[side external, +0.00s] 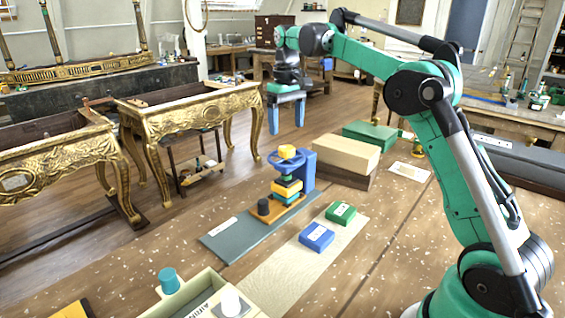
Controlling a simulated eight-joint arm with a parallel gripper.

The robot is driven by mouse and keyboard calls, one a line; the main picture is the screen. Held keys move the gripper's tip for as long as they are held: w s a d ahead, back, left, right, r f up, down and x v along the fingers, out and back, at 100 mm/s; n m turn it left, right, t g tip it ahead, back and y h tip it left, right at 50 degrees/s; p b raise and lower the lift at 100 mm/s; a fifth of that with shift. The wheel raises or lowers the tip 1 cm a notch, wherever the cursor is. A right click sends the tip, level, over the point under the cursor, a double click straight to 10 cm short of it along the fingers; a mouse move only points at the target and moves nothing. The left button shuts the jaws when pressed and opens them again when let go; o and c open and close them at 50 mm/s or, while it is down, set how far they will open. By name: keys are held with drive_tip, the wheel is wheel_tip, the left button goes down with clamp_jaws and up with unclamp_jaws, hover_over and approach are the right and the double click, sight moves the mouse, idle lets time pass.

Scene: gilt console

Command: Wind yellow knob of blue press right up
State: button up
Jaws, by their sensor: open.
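The blue press (304,172) stands on the work surface near the middle of the side external view. A blue handwheel sits at its top, and a small yellow-orange knob (286,151) stands up from it. Below the wheel is a yellow block (287,188) with green parts above and beneath it, over an orange base (272,213). My gripper (286,130) points down with its two blue fingers apart and empty. In the picture it is above the knob with a visible gap; I cannot tell how well it lines up in depth.
A blue box (317,238) and a green box (341,213) lie on a pale strip to the right. A tan block (345,153) is behind. A tray (208,297) is in front. Gilt consoles stand left.

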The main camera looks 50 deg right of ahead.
sight(287, 147)
drive_tip(key=shift+f, duration=2.8)
clamp_jaws()
